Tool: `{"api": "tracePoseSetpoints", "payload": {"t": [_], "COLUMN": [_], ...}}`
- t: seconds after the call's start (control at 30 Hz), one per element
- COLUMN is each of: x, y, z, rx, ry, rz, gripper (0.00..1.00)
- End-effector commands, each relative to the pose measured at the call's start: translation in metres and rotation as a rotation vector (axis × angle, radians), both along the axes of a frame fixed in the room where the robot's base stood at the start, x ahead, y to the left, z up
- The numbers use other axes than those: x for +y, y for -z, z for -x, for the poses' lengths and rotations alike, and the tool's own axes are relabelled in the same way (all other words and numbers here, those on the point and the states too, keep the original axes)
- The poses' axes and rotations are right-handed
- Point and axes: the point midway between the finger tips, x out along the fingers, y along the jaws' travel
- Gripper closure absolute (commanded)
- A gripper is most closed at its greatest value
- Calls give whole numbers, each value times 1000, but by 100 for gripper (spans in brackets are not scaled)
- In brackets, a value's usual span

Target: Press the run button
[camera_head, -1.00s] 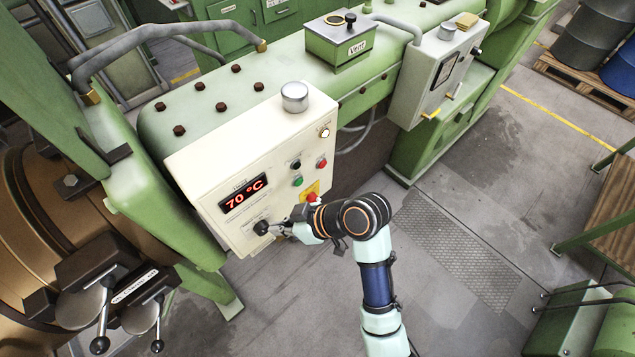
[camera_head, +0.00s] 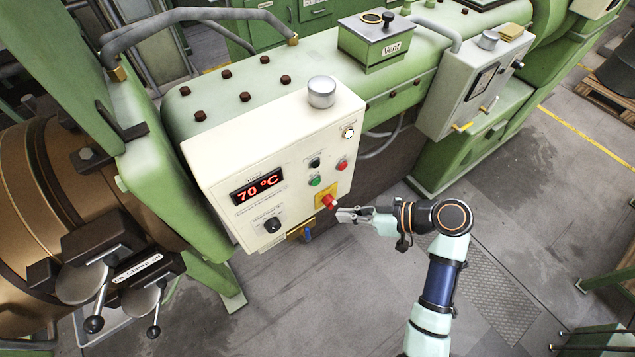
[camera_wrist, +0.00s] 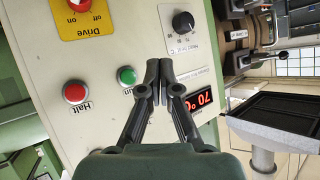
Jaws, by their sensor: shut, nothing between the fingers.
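The cream control panel (camera_head: 215,160) carries a small green button (camera_head: 314,181). In the wrist view the green button (camera_wrist: 126,76) has a label ending in "un", partly hidden by my gripper. A red button (camera_wrist: 76,93) labelled Halt is to its left.
A black knob (camera_head: 271,225) and a red 70 °C display (camera_head: 257,186) are on the panel's left part. A black button (camera_head: 314,162) sits above the green one. A grey box (camera_head: 445,85) stands to the right. The floor (camera_head: 400,270) right of the panel is open.

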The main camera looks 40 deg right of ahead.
Motion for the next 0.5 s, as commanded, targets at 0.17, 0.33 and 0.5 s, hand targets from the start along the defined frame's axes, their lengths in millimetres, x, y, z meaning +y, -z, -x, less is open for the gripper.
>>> {"api": "tracePoseSetpoints", "payload": {"t": [0.17,0.33,0.5], "x": [-3,-5,-8], "y": [3,3,3], "z": [-26,-51,-67], "rx": [0,0,2], "ry": [-2,-3,-1], "rz": [1,1,0], "gripper": [100,100,100]}}
